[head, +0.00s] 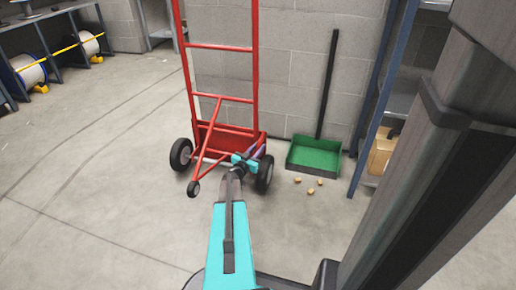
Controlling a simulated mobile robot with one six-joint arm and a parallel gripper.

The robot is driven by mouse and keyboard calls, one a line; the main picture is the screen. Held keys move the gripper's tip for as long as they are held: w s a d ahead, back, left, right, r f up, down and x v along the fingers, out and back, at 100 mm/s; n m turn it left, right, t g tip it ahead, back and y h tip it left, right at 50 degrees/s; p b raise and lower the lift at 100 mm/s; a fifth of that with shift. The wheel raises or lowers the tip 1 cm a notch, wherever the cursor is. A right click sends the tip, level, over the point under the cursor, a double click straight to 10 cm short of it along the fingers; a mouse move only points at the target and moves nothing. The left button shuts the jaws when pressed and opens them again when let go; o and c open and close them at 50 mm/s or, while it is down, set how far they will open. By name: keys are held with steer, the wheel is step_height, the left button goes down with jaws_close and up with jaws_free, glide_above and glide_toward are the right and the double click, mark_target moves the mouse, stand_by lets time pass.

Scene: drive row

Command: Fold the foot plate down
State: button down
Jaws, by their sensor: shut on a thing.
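A red hand truck (222,100) stands upright against the block wall, on two black wheels, with a thin red strut leading forward to a small caster. Its red foot plate (215,140) is folded up against the lower frame between the wheels. My gripper (250,160), with teal fingers, is at the lower right of the plate, beside the right wheel. It is shut on the plate's right edge, where a small purple part (259,152) shows. The fingertips are small here, and the exact contact is partly hidden.
A green dustpan (314,155) with a long black handle leans on the wall to the right. Several small tan blocks (309,187) lie in front of it. A blue-framed shelf (371,110) stands further right. The floor at the left is clear.

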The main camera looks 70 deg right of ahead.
steer(key=shift+s+d+r+y+p, duration=0.25)
steer(key=shift+d+p, duration=0.25)
steer(key=shift+p, duration=0.6)
steer(key=shift+s+d+r+y+p, duration=0.2)
steer(key=shift+d+p, duration=0.3)
steer(key=shift+p, duration=0.6)
steer(key=shift+d+r+p, duration=0.1)
steer(key=shift+d+p, duration=0.3)
steer(key=shift+p, duration=0.7)
steer(key=c, duration=1.7)
jaws_free()
steer(key=shift+o, duration=0.4)
steer(key=shift+w+d, duration=0.1)
steer(key=shift+w, duration=0.25)
